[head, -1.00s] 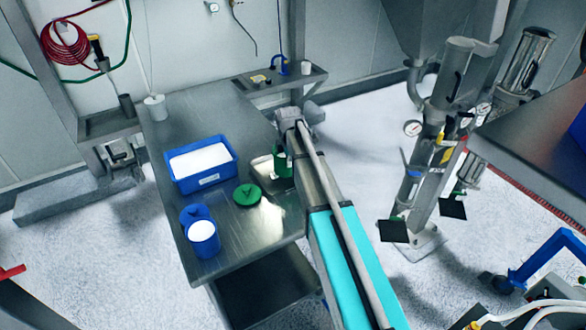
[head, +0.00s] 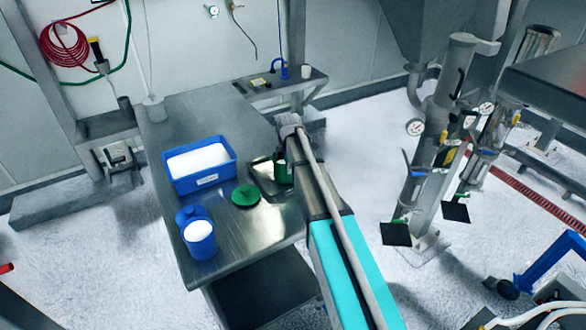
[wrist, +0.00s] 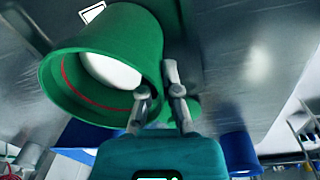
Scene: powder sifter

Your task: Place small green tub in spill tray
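The small green tub (head: 283,171) is at the right side of the shallow metal spill tray (head: 258,178) on the steel table. The arm partly hides it and the tray's right side. In the wrist view the tub (wrist: 125,45) fills the upper left, its open mouth showing white content and a red line inside. My gripper (wrist: 160,93) has one finger inside the rim and one outside, with the tub's wall between them. It appears shut on that wall. I cannot tell whether the tub's base touches the tray.
A green lid (head: 246,196) lies left of the tray. A blue bin (head: 200,178) of white powder and a blue tub (head: 200,245) of white powder stand on the table's left. A small shelf (head: 285,84) is behind. Bare steel (head: 235,228) lies in front.

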